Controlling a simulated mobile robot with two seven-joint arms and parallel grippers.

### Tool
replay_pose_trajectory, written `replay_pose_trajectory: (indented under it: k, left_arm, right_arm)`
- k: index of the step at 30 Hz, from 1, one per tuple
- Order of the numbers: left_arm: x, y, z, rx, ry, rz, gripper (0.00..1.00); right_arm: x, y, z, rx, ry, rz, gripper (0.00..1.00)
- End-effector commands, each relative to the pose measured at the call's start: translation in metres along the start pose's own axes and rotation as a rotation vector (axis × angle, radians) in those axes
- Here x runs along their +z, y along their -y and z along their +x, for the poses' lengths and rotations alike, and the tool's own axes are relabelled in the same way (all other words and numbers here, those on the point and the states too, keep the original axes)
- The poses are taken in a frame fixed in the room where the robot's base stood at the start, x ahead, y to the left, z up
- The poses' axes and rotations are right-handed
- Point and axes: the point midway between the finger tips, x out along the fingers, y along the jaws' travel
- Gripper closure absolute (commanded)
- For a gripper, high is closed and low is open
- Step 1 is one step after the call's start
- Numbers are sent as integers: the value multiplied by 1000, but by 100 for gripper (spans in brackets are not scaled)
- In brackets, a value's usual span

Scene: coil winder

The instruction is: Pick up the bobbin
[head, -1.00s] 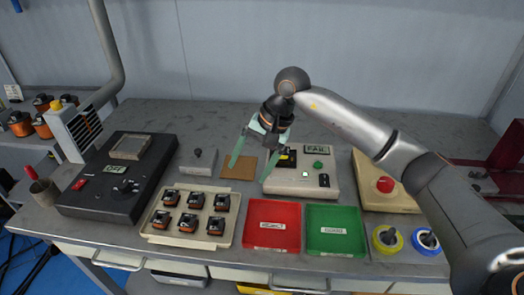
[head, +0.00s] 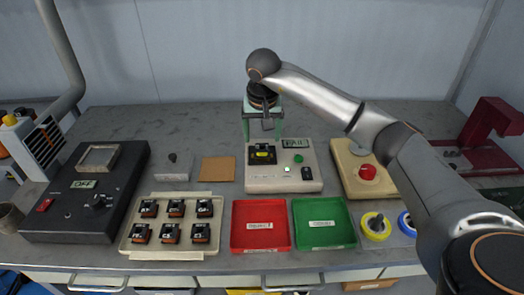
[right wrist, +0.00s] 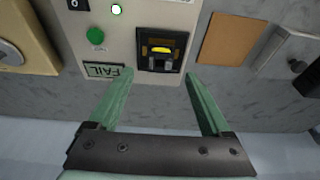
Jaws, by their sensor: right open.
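A dark bobbin with a yellow middle (head: 262,154) sits in the socket of the light tester box (head: 284,182), whose display reads FAIL. It also shows in the right wrist view (right wrist: 161,48). My right gripper (head: 263,137) is open and empty, with its green fingers pointing down just behind and above the bobbin. In the right wrist view the fingertips (right wrist: 149,80) are spread wide, apart from the bobbin, which lies beyond them. Several dark and orange bobbins (head: 174,208) sit in a beige tray (head: 128,240) at the front left. My left gripper is out of view.
A red tray (head: 260,240) and a green tray (head: 322,238) lie empty in front of the tester. A box with a red button (head: 367,173) stands to its right. A brown pad (head: 218,169) and a black control box (head: 70,215) are to its left. The bench's back is clear.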

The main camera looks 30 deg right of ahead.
Motion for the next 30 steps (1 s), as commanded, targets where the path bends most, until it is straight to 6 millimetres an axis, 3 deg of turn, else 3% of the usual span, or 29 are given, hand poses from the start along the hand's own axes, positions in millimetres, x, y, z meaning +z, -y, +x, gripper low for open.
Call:
replay_pose_trajectory:
  k: [7,17,30]
  left_arm:
    - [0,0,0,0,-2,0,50]
    - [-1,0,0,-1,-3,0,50]
    - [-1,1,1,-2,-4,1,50]
  right_arm:
    - [6,0,37,0,4,-1,18]
    - [5,-1,44,0,1,-1,18]
    - [5,0,44,0,1,-1,67]
